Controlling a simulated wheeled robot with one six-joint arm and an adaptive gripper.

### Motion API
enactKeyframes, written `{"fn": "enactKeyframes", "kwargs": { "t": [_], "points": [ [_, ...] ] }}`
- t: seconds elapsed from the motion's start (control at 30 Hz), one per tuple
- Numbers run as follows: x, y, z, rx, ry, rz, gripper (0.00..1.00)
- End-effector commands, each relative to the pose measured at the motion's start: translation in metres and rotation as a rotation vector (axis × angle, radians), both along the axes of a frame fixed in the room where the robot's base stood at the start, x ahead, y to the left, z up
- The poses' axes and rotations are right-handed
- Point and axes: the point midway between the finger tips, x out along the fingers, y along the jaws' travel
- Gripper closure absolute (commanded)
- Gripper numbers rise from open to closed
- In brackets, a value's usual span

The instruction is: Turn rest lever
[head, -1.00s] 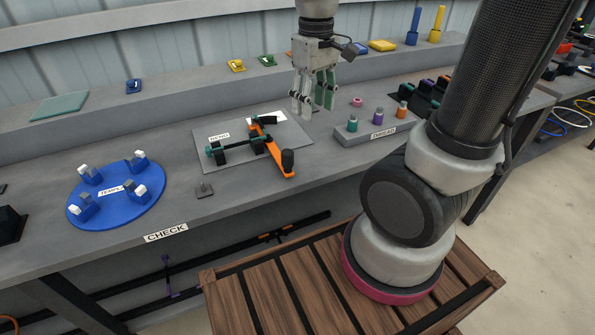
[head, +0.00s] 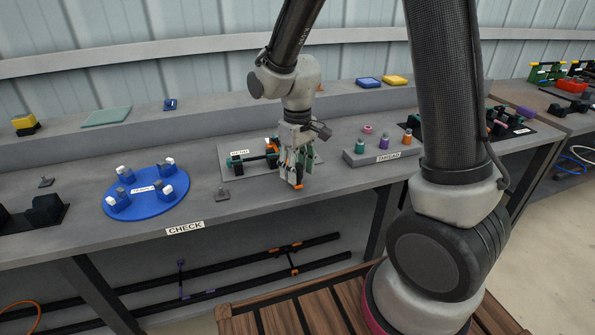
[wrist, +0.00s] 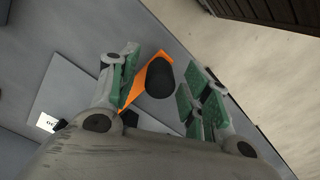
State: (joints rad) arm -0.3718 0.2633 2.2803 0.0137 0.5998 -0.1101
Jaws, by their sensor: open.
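The orange lever (head: 298,186) has a black knob and is mounted on a grey plate (head: 226,148) on the bench. In the head view my gripper (head: 291,168) points down over it and hides most of it. In the wrist view the black knob (wrist: 160,78) is between the two green-padded fingers of my gripper (wrist: 157,72), with gaps at both sides. The orange arm of the lever (wrist: 129,88) runs beside the left finger. My gripper is open and holds nothing.
A blue round plate (head: 150,207) with several clamp blocks lies to the left. A grey THREAD block (head: 358,159) with coloured pegs is just right of my gripper. The bench front edge is close.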

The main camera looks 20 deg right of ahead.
Motion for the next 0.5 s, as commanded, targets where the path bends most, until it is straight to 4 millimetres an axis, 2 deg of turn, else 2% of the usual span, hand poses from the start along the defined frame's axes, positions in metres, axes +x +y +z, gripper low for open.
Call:
{"fn": "enactKeyframes", "kwargs": {
  "t": [0.13, 0.37, 0.5],
  "points": [
    [-0.0004, 0.0, -0.0091, 0.0, 0.001, 0.0, 0.52],
    [0.0, 0.0001, -0.0096, 0.0, -0.001, 0.0, 0.52],
    [0.0, 0.0001, -0.0095, 0.0, -0.001, 0.0, 0.76]
  ]
}}
